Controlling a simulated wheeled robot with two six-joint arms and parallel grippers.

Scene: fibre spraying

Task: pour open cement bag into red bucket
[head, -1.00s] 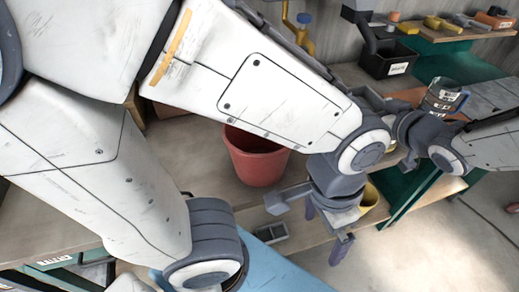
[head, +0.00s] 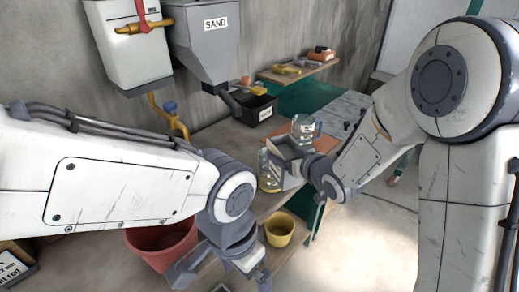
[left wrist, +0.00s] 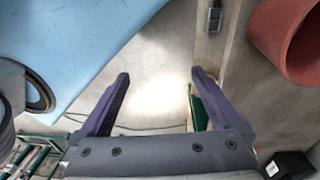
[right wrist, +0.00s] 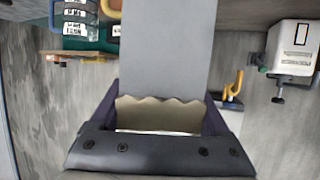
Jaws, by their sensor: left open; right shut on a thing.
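The red bucket (head: 165,245) stands at the lower left in the head view, partly hidden by my left arm. It also shows at the upper right of the left wrist view (left wrist: 290,40). My left gripper (left wrist: 158,75) is open and empty, beside the bucket. My right gripper (head: 287,165) is beyond it, by clear containers. In the right wrist view it is shut on the open cement bag (right wrist: 158,115), whose pale, jagged torn mouth shows between the fingers.
A yellow bucket (head: 280,228) stands to the right of the red one. A labelled clear container (head: 303,128) is close to my right gripper. A grey SAND hopper (head: 205,45) hangs on the wall above a black bin (head: 254,108). Open floor lies at right.

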